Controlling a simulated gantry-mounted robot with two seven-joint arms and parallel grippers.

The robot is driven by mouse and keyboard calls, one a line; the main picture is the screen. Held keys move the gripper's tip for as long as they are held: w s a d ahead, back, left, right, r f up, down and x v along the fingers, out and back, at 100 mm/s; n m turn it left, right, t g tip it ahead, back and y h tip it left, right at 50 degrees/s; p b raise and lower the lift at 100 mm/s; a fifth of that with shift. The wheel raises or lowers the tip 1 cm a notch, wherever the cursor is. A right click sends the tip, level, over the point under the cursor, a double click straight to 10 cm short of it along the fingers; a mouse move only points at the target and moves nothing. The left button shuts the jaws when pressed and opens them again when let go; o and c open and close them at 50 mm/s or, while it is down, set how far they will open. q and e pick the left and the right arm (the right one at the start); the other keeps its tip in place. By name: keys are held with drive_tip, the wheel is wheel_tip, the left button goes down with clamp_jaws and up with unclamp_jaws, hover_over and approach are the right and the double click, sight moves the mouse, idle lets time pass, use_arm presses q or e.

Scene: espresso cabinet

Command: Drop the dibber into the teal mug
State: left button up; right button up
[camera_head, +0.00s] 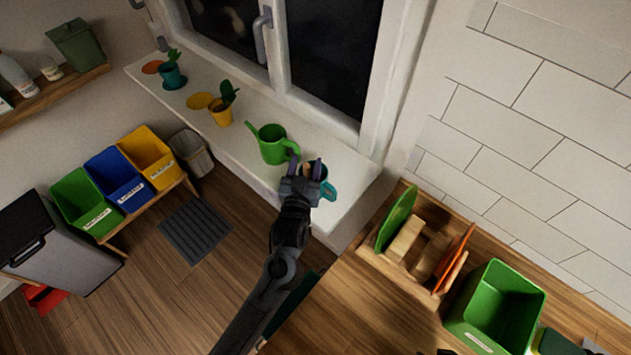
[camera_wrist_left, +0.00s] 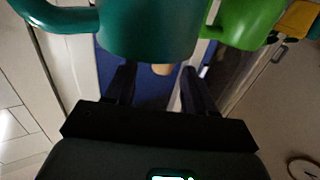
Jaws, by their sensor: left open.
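The teal mug (camera_head: 328,189) stands on the white windowsill at its near right end, its handle to the right. In the left wrist view the teal mug (camera_wrist_left: 148,30) fills the top, just beyond my fingers. My left gripper (camera_head: 306,170) is open at the mug, and its fingers stand apart in the wrist view (camera_wrist_left: 154,82). A small tan end (camera_wrist_left: 162,69), probably the dibber, shows at the mug's edge between the fingers, not visibly touching them. The rest of it is hidden, so I cannot tell how deep it sits. Only dark bits at the head view's bottom edge may be my right gripper.
A green watering can (camera_head: 272,145) stands close left of the mug on the windowsill (camera_head: 245,160). Potted plants in yellow (camera_head: 221,112) and teal (camera_head: 172,76) pots stand farther left. A wooden rack (camera_head: 432,240) and a green bin (camera_head: 497,305) are on the counter.

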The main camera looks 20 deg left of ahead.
use_arm(q)
drive_tip(key=s+d, duration=0.1)
drive_tip(key=s, duration=0.8)
drive_tip(key=shift+s+d, duration=0.25)
drive_tip(key=shift+s, duration=0.05)
use_arm(e)
drive_tip(key=shift+a, duration=0.15)
drive_tip(key=shift+s, duration=0.15)
use_arm(q)
drive_tip(key=s+a+f+m+g+h, duration=0.1)
drive_tip(key=s+a+f+g, duration=0.15)
drive_tip(key=s+g, duration=0.4)
drive_tip(key=s+a+f+m+g+h, duration=0.1)
drive_tip(key=s+f+m+g, duration=0.2)
drive_tip(key=s, duration=0.7)
drive_tip(key=s+a+f+g+h, duration=0.1)
drive_tip(key=s+a+f+g, duration=0.1)
drive_tip(key=s+f+g, duration=0.45)
wheel_tip(320, 180, up, 27)
drive_tip(key=t+p, duration=0.1)
drive_tip(key=p, duration=2.3)
drive_tip(key=shift+s+f+t, duration=0.2)
drive_tip(key=shift+s+t, duration=0.1)
drive_tip(key=shift+t, duration=0.1)
use_arm(e)
wheel_tip(320, 180, up, 24)
